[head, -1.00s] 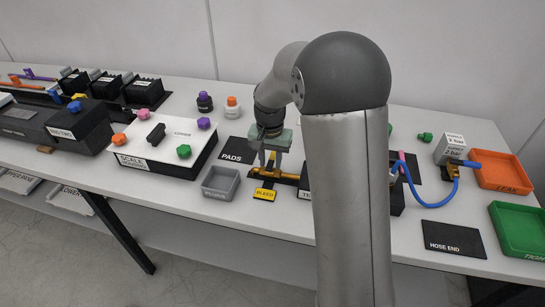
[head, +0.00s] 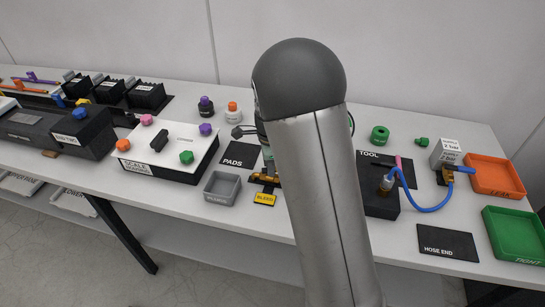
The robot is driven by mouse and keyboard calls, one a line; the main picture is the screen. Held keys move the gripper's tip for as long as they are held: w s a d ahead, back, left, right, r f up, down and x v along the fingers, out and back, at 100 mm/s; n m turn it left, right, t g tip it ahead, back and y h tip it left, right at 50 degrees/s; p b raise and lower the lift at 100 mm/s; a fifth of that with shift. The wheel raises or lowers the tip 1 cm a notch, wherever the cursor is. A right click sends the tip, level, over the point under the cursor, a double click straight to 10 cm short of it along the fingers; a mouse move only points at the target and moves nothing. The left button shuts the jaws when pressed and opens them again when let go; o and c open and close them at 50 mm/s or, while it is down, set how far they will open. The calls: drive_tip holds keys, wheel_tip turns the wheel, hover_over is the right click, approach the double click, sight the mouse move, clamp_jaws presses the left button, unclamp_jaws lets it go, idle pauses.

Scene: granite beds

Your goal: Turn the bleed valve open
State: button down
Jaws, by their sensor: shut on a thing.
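The brass bleed valve (head: 263,178) sits behind the yellow BLEED label (head: 264,198), left of my arm. Only its left part shows; the rest is hidden behind my arm link. My gripper (head: 268,168) reaches down to the valve from above, and a strip of its pale green body shows beside the arm. Its fingertips are mostly covered, but it is shut on the valve's handle. The handle's exact angle cannot be seen.
A grey tray (head: 222,187) stands just left of the valve, with the black PADS mat (head: 240,154) behind it. A white box with coloured knobs (head: 178,150) is further left. A blue hose (head: 430,208), an orange tray (head: 495,176) and a green tray (head: 515,234) lie right.

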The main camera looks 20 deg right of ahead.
drive_tip(key=m+p, duration=0.1)
drive_tip(key=m, duration=0.1)
drive_tip(key=m+p, duration=0.1)
drive_tip(key=m, duration=0.1)
drive_tip(key=shift+r, duration=0.3)
drive_tip(key=c, duration=1.5)
unclamp_jaws()
drive_tip(key=shift+f, duration=0.35)
drive_tip(key=shift+b, duration=0.3)
wheel_tip(320, 180, up, 6)
drive_tip(key=p, duration=0.5)
drive_tip(key=shift+r, duration=0.15)
